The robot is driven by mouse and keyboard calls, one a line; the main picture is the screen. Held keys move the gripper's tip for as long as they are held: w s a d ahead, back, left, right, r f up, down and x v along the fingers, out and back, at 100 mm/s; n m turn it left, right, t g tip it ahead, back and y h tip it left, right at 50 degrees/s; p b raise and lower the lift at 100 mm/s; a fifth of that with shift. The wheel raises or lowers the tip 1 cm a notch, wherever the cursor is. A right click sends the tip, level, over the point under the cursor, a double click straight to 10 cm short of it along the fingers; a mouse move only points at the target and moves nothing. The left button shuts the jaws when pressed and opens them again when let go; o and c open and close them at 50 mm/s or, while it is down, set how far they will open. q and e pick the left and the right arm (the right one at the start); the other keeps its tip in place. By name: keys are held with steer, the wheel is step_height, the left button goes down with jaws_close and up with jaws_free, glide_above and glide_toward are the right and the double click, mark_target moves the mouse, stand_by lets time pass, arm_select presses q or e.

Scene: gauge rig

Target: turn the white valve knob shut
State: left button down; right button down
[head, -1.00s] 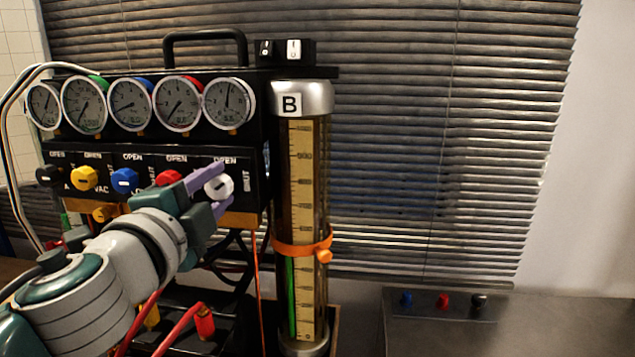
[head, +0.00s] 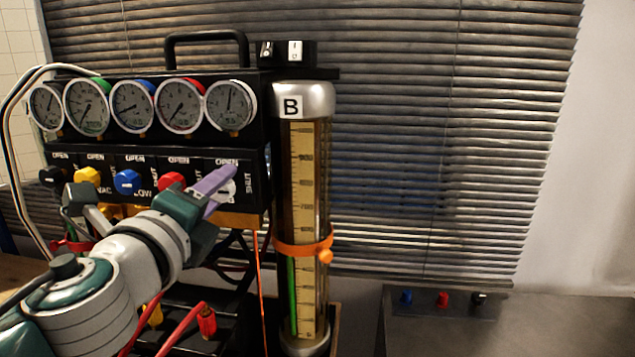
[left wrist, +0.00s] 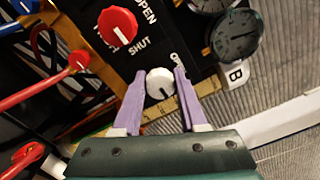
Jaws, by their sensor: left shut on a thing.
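The white valve knob (head: 229,189) is at the right end of the valve row, beneath the rightmost gauge. My left gripper (head: 222,182) is at it, with a lilac finger covering part of it in the head view. In the left wrist view, the white knob (left wrist: 159,82) sits between the two lilac fingers of my left gripper (left wrist: 156,86), which is shut on it. A dark line on the knob shows there. The OPEN label shows above the knob in the head view and the SHUT label to its right. My right gripper is not in view.
The red knob (head: 171,181) is close on the left, with the blue knob (head: 127,182) and yellow knob (head: 88,176) beyond. The glass cylinder (head: 303,190) with an orange band stands just right of the panel. Red-handled levers (head: 206,320) are below.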

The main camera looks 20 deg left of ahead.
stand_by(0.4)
arm_select(q)
steer(key=shift+c, duration=2.2)
jaws_free()
steer(key=b+v, duration=0.2)
steer(key=v, duration=0.8)
steer(key=shift+d, duration=0.1)
